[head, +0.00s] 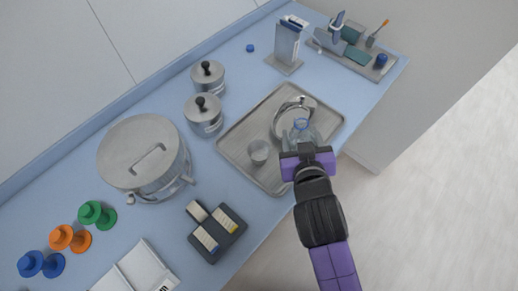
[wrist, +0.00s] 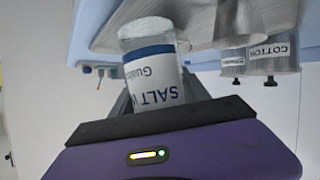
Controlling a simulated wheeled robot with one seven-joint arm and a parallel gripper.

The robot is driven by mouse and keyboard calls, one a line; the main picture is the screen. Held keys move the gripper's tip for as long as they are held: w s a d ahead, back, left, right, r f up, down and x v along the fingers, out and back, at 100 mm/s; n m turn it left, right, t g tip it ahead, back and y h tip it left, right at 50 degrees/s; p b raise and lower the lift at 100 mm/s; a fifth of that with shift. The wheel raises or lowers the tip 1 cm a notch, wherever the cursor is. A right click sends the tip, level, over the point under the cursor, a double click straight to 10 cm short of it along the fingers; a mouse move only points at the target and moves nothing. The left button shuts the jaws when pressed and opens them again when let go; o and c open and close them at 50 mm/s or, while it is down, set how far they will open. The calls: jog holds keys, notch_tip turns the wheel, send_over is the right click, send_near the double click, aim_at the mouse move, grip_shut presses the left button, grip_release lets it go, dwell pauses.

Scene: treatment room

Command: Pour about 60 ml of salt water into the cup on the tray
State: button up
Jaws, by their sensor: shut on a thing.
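The salt water bottle (head: 301,127) is clear with a blue ring at its mouth. In the wrist view the bottle (wrist: 152,65) shows a white and blue label reading "SALT W", partly cut off. My gripper (head: 306,156) is shut on it, over the right part of the steel tray (head: 238,145). Its exact tilt is hard to tell, and no stream of liquid shows. The small clear cup (head: 259,152) stands on the left part of the tray, apart from the bottle. Whether the cup holds liquid cannot be made out.
A round steel vessel (head: 282,119) is on the tray, behind the bottle. Lidded jars (head: 204,116) and a large steel pot (head: 142,155) stand left of the tray. A dark holder with labelled packs (head: 218,235) lies in front. An instrument tray (head: 357,62) is at back right.

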jog(key=shift+a+f+m+y+b, duration=0.15)
jog(key=shift+m+y+b, duration=0.25)
jog(key=shift+m, duration=0.2)
dwell(2.3)
